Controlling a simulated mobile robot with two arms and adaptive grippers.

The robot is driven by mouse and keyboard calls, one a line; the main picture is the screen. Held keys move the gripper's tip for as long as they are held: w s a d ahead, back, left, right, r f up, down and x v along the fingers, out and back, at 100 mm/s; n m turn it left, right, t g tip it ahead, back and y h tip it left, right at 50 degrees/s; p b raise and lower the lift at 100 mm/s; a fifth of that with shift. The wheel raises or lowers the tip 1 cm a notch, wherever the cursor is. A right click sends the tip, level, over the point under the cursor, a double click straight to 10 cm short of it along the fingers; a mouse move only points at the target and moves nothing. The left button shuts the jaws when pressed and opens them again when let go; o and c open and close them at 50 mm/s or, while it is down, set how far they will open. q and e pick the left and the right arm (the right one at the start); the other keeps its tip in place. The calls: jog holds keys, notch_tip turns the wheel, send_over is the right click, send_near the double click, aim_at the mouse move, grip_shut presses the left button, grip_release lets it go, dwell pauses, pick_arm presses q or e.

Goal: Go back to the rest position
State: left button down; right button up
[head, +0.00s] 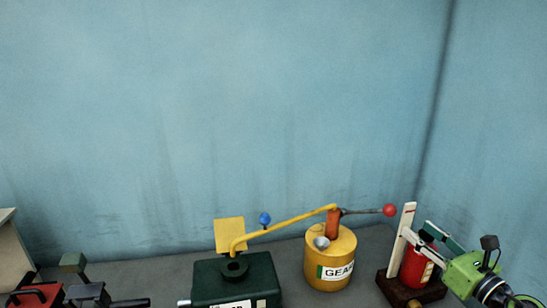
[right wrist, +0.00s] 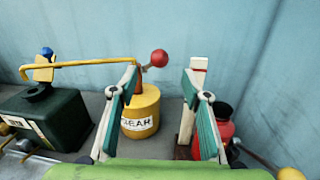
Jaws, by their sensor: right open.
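My right gripper (head: 424,240) is at the right side of the bench in the head view, in front of the red can (head: 415,268) and the white post (head: 403,232). In the right wrist view my right gripper (right wrist: 163,88) has its green fingers spread wide, with nothing between them. The yellow can (head: 330,272) labelled "GEAR" stands beyond, apart from the fingers. It carries an orange pump (head: 334,222) with a red-ball lever (head: 389,210). A yellow pipe (head: 285,222) runs from the pump to above the opening of the dark green box (head: 225,277). My left gripper is not seen.
The red can and white post stand on a brown base (head: 432,292) near the right wall. A yellow plate (head: 229,233) and a blue ball (head: 265,219) are by the green box. Red and dark hardware (head: 38,295) sits at lower left. Space above the bench is clear.

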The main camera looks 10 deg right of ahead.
jog(key=s+a+f+m+g+h, duration=0.3)
jog(key=s+f+m+h, duration=0.25)
jog(key=f+m, duration=0.6)
jog(key=s+a+f+m+g+h, duration=0.3)
jog(key=s+f+m, duration=0.35)
jog(key=m, duration=0.95)
jog(key=s+a+f+m+g+y, duration=0.3)
jog(key=s+a+f+m+g, duration=0.15)
jog(key=s+a, duration=0.5)
jog(key=s+a+f+m+g+y, duration=0.2)
jog(key=s+a+f+m+g, duration=0.25)
jog(key=s+a, duration=0.5)
notch_tip(320, 180, down, 29)
jog(key=s+n+b, duration=0.1)
jog(key=s+b, duration=0.1)
jog(key=b, duration=0.1)
jog(key=s+d+f+g+b, duration=0.2)
jog(key=s+d+f+b, duration=0.1)
jog(key=s+f, duration=1.4)
notch_tip(320, 180, down, 3)
jog(key=shift+s+d+r, duration=0.1)
jog(key=shift+s+d, duration=0.1)
jog(key=shift+d, duration=0.25)
